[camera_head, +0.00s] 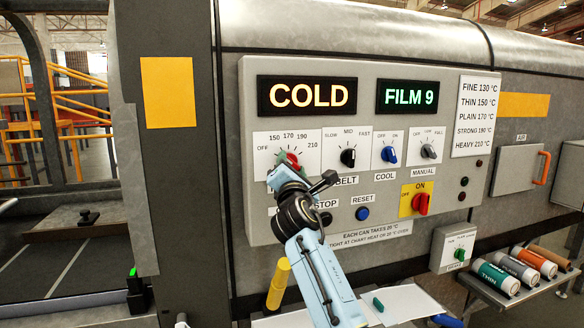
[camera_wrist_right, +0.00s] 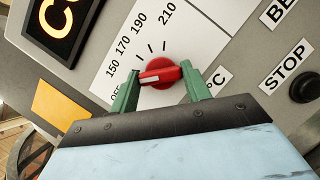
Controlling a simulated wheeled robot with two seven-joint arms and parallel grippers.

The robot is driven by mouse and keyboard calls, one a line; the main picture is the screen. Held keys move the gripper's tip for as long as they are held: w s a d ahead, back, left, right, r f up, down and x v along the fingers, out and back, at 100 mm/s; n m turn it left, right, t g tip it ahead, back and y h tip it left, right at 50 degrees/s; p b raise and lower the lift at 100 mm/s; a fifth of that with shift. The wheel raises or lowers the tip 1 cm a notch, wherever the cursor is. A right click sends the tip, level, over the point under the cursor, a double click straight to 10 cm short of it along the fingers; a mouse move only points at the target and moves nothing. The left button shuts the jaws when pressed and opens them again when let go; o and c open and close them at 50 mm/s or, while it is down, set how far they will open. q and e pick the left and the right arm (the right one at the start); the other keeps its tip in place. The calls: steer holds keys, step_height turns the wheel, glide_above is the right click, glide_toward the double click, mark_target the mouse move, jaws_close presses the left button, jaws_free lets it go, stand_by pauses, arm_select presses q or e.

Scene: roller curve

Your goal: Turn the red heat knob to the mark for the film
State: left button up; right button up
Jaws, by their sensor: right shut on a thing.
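The red heat knob (camera_wrist_right: 163,72) sits on a white dial plate (camera_wrist_right: 195,25) marked OFF, 150, 170, 190 and 210. My right gripper (camera_wrist_right: 160,92) is shut on it, with one green finger on each side. The knob's white pointer line faces left in the wrist view, toward the OFF and 150 end; its exact mark is unclear. In the head view the fingers (camera_head: 288,165) partly hide the knob. One display reads COLD (camera_head: 307,95); the other reads FILM 9 (camera_head: 407,97). The chart (camera_head: 475,115) lists fine 130, thin 150, plain 170, strong 190, heavy 210. My left gripper is not in view.
Belt (camera_head: 348,157), cool (camera_head: 388,154) and manual (camera_head: 428,151) knobs are to the right on the same panel. Stop (camera_head: 326,218) and reset (camera_head: 362,213) buttons and a red switch (camera_head: 421,203) are below. Labelled film rolls (camera_head: 497,279) lie on a rack at lower right.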

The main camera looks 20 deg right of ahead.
steer(key=m, duration=0.2)
steer(key=m+g+h+p, duration=0.1)
steer(key=m, duration=0.1)
steer(key=shift+a+r+g, duration=0.1)
steer(key=shift+r+g, duration=0.1)
steer(key=shift+g, duration=0.1)
steer(key=m+g+p, duration=0.1)
steer(key=m+p, duration=0.2)
steer(key=m, duration=0.1)
steer(key=shift+r, duration=0.15)
steer(key=m+g+p, duration=0.1)
steer(key=m+p, duration=0.3)
steer(key=shift+r+g, duration=0.1)
steer(key=shift+g, duration=0.3)
steer(key=shift+m+g+y+p, duration=0.6)
steer(key=shift+m+y+p, duration=0.1)
steer(key=shift+m+p, duration=0.95)
steer(key=shift+c, duration=0.2)
steer(key=shift+o, duration=0.2)
steer(key=o, duration=1)
steer(key=shift+c, duration=0.2)
